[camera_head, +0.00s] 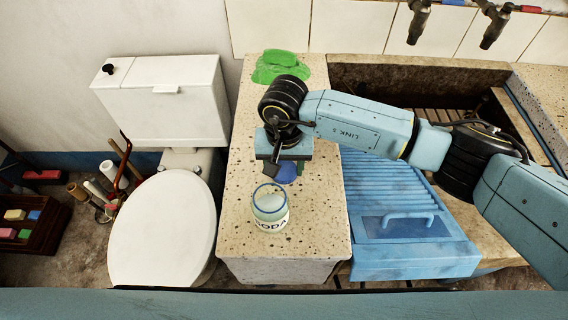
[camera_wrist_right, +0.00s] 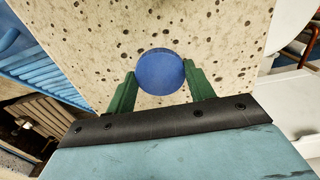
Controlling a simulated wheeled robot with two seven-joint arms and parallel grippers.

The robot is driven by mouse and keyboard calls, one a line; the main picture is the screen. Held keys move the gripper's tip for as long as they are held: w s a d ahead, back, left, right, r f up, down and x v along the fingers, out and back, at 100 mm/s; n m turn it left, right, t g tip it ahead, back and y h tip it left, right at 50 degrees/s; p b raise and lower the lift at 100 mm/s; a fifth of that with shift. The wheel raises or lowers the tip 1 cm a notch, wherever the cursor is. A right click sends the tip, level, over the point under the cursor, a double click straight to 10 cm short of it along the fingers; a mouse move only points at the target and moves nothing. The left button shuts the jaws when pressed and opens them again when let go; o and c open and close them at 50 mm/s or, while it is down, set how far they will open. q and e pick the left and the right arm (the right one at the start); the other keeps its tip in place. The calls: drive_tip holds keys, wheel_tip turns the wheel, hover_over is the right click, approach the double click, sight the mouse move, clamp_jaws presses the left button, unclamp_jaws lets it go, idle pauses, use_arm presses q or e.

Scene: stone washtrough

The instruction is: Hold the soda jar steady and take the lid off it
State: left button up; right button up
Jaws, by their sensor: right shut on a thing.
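The soda jar (camera_head: 270,212) stands upright on the speckled stone counter. Its top is open, with a blue rim and pale contents, and part of its label shows. The blue round lid (camera_head: 288,173) is off the jar, behind it and slightly right in the head view. My right gripper (camera_head: 279,177) is shut on the lid; in the right wrist view the lid (camera_wrist_right: 160,72) sits between its two green fingers. The jar does not show in the right wrist view. My left gripper is not in view, and nothing is seen holding the jar.
A green cloth (camera_head: 280,66) lies at the counter's back. A blue ribbed washboard-like panel (camera_head: 390,200) and the stone trough (camera_head: 400,75) are to the right, with taps (camera_head: 418,22) above. A white toilet (camera_head: 160,230) stands left. The counter around the jar is clear.

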sight(284, 170)
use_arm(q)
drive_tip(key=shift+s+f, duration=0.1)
use_arm(e)
drive_tip(key=shift+f, duration=0.15)
drive_tip(key=o, duration=0.9)
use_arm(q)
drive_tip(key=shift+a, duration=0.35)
use_arm(e)
drive_tip(key=shift+o, duration=0.8)
drive_tip(key=shift+r, duration=0.25)
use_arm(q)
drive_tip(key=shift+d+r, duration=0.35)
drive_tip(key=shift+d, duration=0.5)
use_arm(e)
wheel_tip(284, 170, up, 12)
